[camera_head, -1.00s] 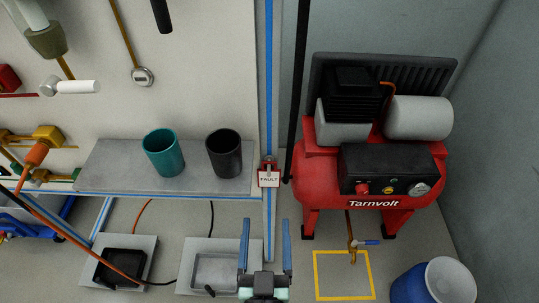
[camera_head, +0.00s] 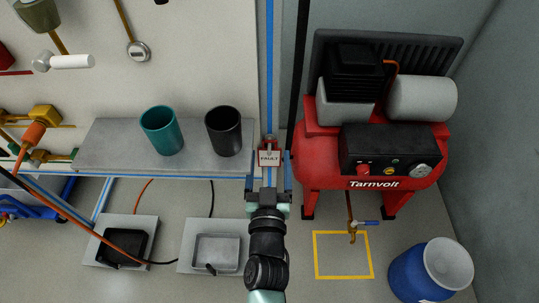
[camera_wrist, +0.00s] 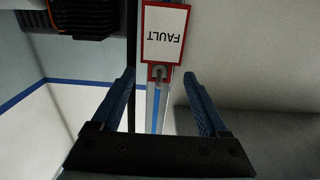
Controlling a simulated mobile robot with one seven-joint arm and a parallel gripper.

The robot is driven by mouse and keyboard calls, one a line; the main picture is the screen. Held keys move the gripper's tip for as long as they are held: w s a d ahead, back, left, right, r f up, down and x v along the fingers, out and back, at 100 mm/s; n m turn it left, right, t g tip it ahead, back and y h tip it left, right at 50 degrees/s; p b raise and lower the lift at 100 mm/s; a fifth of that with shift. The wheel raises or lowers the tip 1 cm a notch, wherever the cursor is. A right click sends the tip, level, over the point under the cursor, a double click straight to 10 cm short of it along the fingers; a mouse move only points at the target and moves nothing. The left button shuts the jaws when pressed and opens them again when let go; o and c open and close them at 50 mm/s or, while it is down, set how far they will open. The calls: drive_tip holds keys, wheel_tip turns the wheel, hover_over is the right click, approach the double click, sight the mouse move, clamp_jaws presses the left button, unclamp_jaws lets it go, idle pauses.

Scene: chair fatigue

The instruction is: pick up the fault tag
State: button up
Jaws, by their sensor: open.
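The fault tag (camera_head: 269,158) is a small white card with a red border and the word FAULT. It hangs on the upright post with the blue stripe, right of the grey shelf. In the wrist view the tag (camera_wrist: 164,36) appears upside down, with a grey fitting at its eyelet end.
A red Tarnvolt compressor (camera_head: 370,170) stands close on the right. The grey shelf (camera_head: 100,150) on the left bears a teal cup (camera_head: 161,131) and a black cup (camera_head: 223,132). A blue barrel (camera_head: 408,278) is at lower right. A thin black pole (camera_head: 299,75) runs beside the post.

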drive_tip(key=shift+w, duration=1)
drive_tip(key=c, duration=1.2)
drive_tip(key=shift+r, duration=0.1)
